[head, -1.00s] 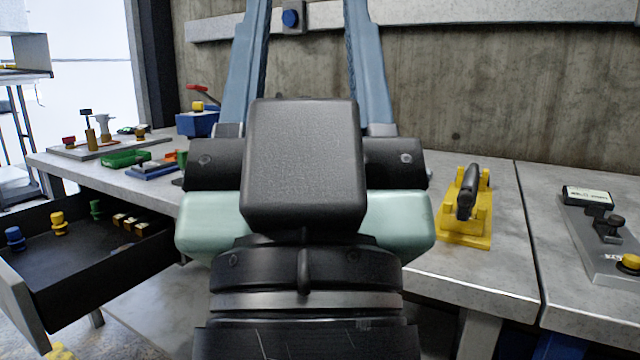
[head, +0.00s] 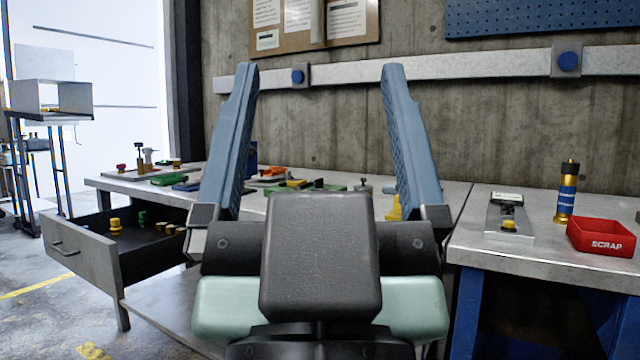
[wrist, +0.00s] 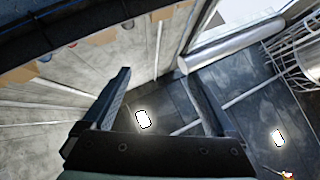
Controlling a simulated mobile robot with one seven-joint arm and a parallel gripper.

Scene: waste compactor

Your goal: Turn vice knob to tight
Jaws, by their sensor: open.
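My gripper (head: 319,68) is raised in front of the bench with its two blue fingers wide apart and pointing up; nothing is between them. It is also open and empty in the wrist view (wrist: 157,75). I cannot make out a vice or its knob for certain. A dark blue object (head: 251,153) shows partly beside the left finger at the back of the bench, too hidden to identify. A yellow piece (head: 394,208) shows beside the right finger, mostly covered by my gripper. The wrist view shows no bench or vice.
The left bench (head: 110,184) carries several small tools and has an open drawer (head: 85,250) with yellow and green pieces. The right bench (head: 478,238) holds a grey plate (head: 494,222), a yellow-and-blue cylinder (head: 567,190) and a red scrap bin (head: 600,237). The wall stands behind.

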